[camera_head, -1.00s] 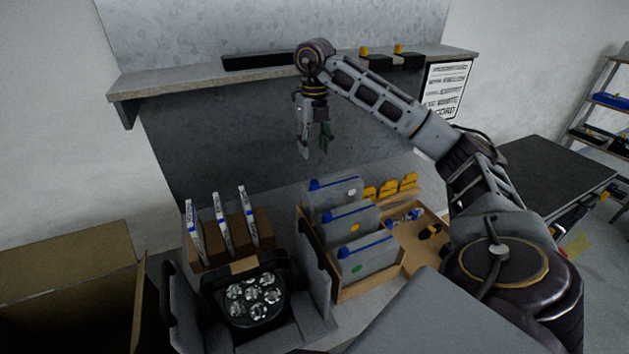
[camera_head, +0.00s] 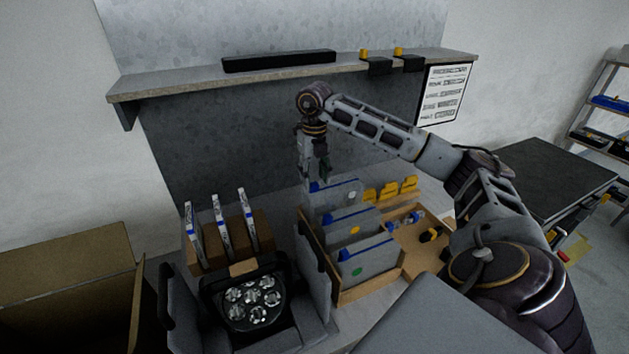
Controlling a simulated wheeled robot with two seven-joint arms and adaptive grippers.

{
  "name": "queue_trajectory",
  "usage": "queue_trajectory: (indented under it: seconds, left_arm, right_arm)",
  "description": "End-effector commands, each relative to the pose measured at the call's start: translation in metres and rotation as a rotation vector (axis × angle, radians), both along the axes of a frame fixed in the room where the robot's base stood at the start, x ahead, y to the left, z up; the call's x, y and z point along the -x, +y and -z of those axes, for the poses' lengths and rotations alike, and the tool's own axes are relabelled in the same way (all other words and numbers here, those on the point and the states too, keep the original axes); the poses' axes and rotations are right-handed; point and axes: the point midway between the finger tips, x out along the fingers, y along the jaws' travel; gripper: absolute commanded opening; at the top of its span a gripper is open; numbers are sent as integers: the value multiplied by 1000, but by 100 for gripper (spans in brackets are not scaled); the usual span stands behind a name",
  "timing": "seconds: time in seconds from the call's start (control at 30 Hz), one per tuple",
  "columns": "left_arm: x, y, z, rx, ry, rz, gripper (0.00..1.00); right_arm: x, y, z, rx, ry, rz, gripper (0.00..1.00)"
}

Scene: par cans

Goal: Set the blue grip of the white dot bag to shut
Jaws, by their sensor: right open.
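Three clear grey bags with blue grips stand in a wooden tray (camera_head: 378,287). The white dot bag (camera_head: 335,200) is the rearmost, with its blue grip (camera_head: 322,186) along its top edge. The yellow dot bag (camera_head: 347,228) stands in the middle and the green dot bag (camera_head: 364,265) in front. My right gripper (camera_head: 316,178) is open and points down at the left end of the white dot bag's blue grip. Whether it touches the grip is hard to tell. My left gripper is not in view.
A par can light (camera_head: 252,302) sits in a grey holder left of the tray. Several white-labelled cards (camera_head: 222,226) stand in a brown block behind it. Yellow clips (camera_head: 390,189) stand right of the bags. A shelf (camera_head: 200,84) runs above, and an open cardboard box (camera_head: 65,285) is at left.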

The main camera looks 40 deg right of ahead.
Motion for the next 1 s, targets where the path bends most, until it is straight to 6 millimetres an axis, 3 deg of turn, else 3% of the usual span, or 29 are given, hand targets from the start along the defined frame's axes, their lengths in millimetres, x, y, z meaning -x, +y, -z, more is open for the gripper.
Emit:
queue_trajectory:
  seconds: [0.23,0.63,0.93,1.0]
  left_arm:
    - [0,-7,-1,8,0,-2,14]
    - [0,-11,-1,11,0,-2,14]
    - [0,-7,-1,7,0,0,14]
    - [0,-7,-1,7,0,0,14]
  right_arm:
    - [0,0,18,0,1,0,43]
    - [0,0,22,0,0,0,42]
    - [0,0,21,0,0,0,3]
    - [0,0,21,0,0,0,0]
